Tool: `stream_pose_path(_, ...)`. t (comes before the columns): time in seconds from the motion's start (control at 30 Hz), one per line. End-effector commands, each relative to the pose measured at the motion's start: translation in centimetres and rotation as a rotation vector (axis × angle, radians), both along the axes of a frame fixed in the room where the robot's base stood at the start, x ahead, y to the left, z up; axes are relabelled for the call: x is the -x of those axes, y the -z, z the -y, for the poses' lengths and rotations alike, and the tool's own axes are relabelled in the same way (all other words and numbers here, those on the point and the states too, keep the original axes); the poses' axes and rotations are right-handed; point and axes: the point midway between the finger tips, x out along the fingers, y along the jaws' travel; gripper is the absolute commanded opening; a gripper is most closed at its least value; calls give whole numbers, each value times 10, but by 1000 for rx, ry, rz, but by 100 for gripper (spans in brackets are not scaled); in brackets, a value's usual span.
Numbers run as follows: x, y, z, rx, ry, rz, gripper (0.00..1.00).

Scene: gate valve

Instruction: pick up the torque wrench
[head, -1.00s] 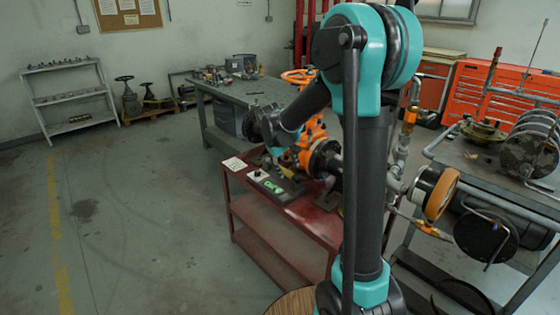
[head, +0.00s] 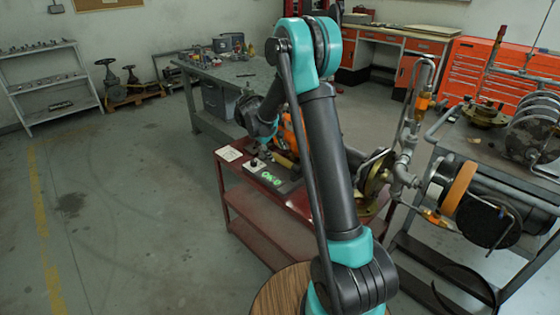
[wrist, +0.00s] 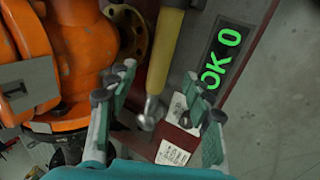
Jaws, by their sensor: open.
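A tool with a yellow handle (wrist: 165,48) and a rounded metal end (wrist: 149,113), which looks like the torque wrench, runs down the middle of the wrist view. My gripper (wrist: 160,88) is open, with teal fingers and dark tips on either side of the tool's metal end. I cannot tell whether any finger touches it. In the head view my gripper (head: 264,142) is small and partly hidden, over the red cart (head: 262,222). The yellow handle (head: 284,160) shows there only in part.
An orange valve body (wrist: 70,70) is close on the left in the wrist view. A display with green "OK 0" (wrist: 222,58) lies right of the tool, and a white label (wrist: 173,153) below. In the head view, a pipe bench (head: 475,160) stands right; the left floor is clear.

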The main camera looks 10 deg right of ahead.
Motion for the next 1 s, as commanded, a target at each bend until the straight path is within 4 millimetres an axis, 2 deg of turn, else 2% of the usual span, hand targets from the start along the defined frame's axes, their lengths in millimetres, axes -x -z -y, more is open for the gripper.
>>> stream_pose_path(0.1,-4,14,6,0,0,0,51)
stream_pose_path(0.37,-10,29,10,-1,0,-1,51)
stream_pose_path(0.7,-25,66,22,-1,0,1,51)
stream_pose_path(0.97,-26,68,23,0,-1,0,51)
stream_pose_path(1.0,-26,68,23,0,-1,0,48)
